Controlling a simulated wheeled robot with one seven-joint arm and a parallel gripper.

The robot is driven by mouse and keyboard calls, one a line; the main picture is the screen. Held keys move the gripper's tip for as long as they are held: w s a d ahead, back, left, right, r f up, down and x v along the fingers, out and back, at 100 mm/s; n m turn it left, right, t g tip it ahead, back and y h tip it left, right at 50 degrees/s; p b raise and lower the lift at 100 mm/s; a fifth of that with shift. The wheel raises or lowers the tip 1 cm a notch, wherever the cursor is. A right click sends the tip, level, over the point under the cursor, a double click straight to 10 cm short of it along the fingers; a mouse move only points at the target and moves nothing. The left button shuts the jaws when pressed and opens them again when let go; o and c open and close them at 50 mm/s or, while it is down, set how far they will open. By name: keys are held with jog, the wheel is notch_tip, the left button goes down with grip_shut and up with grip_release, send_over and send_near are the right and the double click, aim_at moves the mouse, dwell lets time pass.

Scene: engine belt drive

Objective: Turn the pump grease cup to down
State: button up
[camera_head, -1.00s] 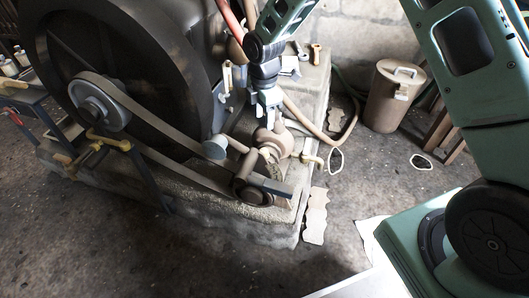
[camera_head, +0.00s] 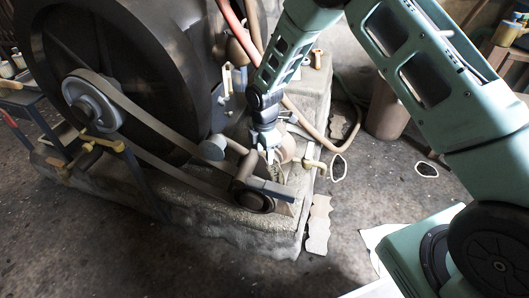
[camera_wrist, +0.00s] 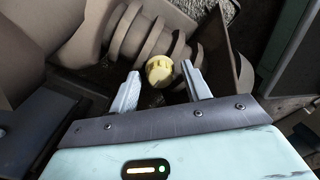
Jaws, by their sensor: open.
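The grease cup (camera_wrist: 160,72) is a small pale-yellow knob with a notched top, on the pump's ribbed grey-brown body (camera_wrist: 125,35) in the wrist view. My gripper (camera_wrist: 160,69) is open, with one finger to the left of the cup and one to the right. I see a gap on both sides, so the fingers do not appear closed on it. In the head view my gripper (camera_head: 270,157) is low over the pump (camera_head: 287,148), just behind the small pulley. The cup is hidden or too small to tell there.
The drive belt (camera_head: 165,128) runs from the large wheel's hub (camera_head: 92,100) to the small pulley (camera_head: 252,192). A brass tap (camera_head: 316,164) sticks out right of the pump. A hose (camera_head: 325,140) curves behind it. Floor to the right is mostly clear.

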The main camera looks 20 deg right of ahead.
jog(key=c, duration=1)
